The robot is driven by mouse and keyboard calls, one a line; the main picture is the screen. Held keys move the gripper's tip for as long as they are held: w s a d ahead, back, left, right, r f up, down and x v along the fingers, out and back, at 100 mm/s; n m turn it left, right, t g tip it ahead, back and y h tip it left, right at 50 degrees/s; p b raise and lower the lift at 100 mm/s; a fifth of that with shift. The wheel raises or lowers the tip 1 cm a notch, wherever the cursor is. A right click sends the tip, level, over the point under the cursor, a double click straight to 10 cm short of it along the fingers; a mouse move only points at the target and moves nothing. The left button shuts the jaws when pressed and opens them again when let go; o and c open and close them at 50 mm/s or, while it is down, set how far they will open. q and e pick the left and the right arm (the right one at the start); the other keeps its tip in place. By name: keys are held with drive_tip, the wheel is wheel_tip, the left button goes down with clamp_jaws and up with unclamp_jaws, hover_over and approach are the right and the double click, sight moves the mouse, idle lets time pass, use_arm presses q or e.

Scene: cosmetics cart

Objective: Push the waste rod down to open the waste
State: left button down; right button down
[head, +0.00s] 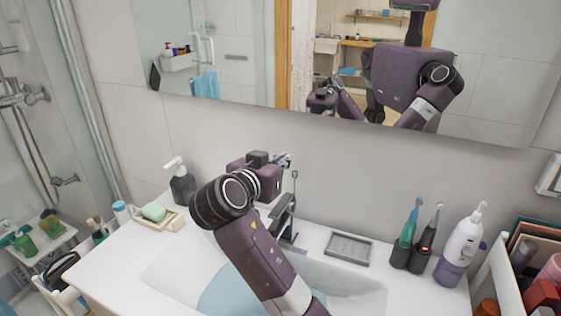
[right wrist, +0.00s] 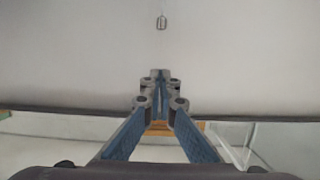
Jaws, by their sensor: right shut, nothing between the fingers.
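The waste rod (head: 295,182) is a thin upright metal rod behind the dark faucet (head: 283,213), near the wall. My right gripper (head: 285,160) is above the faucet, with its fingertips close to the rod's top and slightly to its left in the head view. In the right wrist view the fingers (right wrist: 160,85) are shut with nothing between them. A small metal piece (right wrist: 161,22), apparently the rod's knob, shows beyond the fingertips and apart from them. The basin (head: 345,285) holds bluish water (head: 225,290), partly hidden by my right arm. My left gripper is not seen directly.
A soap dispenser (head: 181,182) and soap dish (head: 160,219) stand left of my arm. An empty grey tray (head: 348,248), toothbrushes (head: 409,222) and a white pump bottle (head: 462,245) are on the right. The mirror (head: 490,75) hangs behind the gripper.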

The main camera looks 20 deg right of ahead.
drive_tip(key=p, duration=0.2)
hover_over(294, 174)
drive_tip(key=a, duration=0.1)
drive_tip(key=f, duration=0.1)
drive_tip(key=shift+s+f+p, duration=0.2)
drive_tip(key=shift+f+p, duration=0.05)
drive_tip(key=shift+f, duration=0.9)
drive_tip(key=shift+s+f+p, duration=0.15)
drive_tip(key=shift+f+p, duration=0.05)
drive_tip(key=shift+f, duration=0.95)
wheel_tip(294, 174, down, 2)
drive_tip(key=b, duration=0.2)
drive_tip(key=shift+a+f+b, duration=0.1)
drive_tip(key=shift+f+b, duration=0.1)
drive_tip(key=shift+b, duration=0.1)
drive_tip(key=shift+s+r, duration=0.1)
